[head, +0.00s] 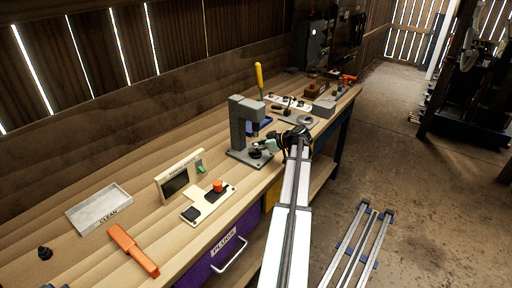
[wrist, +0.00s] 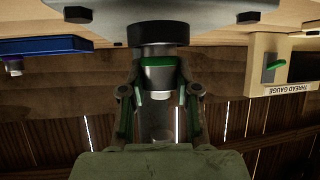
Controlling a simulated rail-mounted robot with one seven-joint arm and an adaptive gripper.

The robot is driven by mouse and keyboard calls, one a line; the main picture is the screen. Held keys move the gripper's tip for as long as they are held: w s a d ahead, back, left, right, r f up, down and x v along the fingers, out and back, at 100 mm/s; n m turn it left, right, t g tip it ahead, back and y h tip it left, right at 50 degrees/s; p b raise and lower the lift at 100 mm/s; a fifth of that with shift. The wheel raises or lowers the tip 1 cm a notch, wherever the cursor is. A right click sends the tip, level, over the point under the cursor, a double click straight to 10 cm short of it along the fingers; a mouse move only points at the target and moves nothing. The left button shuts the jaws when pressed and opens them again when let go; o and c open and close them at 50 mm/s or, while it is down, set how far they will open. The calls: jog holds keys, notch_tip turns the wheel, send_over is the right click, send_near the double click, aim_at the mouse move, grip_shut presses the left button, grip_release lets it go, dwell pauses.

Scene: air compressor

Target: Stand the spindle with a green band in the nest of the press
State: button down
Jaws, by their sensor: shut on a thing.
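The press (head: 238,128) is a grey C-shaped frame on a flat base on the bench. My gripper (head: 268,147) reaches in from the right, low at the front of the press, beside its dark round nest (head: 256,154). In the wrist view, which is upside down, my gripper (wrist: 160,92) is shut on the spindle (wrist: 158,77), a pale metal cylinder with a green band (wrist: 158,62). Its banded end points at a wide grey and dark round part (wrist: 158,34), lower in the world. Whether the spindle is seated in it or just above cannot be told.
A thread gauge stand (head: 178,178) and a plate with an orange knob (head: 210,203) stand left of the press. A tray marked CLEAN (head: 99,208) and an orange tool (head: 133,250) lie further left. A blue tray (head: 262,122) and a yellow-handled tool (head: 259,76) are behind.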

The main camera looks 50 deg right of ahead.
jog(key=shift+f, duration=0.1)
jog(key=c, duration=0.8)
grip_release()
jog(key=shift+c, duration=0.2)
jog(key=shift+r, duration=0.25)
jog(key=b+v, duration=0.3)
jog(key=v, duration=0.9)
jog(key=shift+b, duration=0.4)
jog(key=shift+f, duration=0.1)
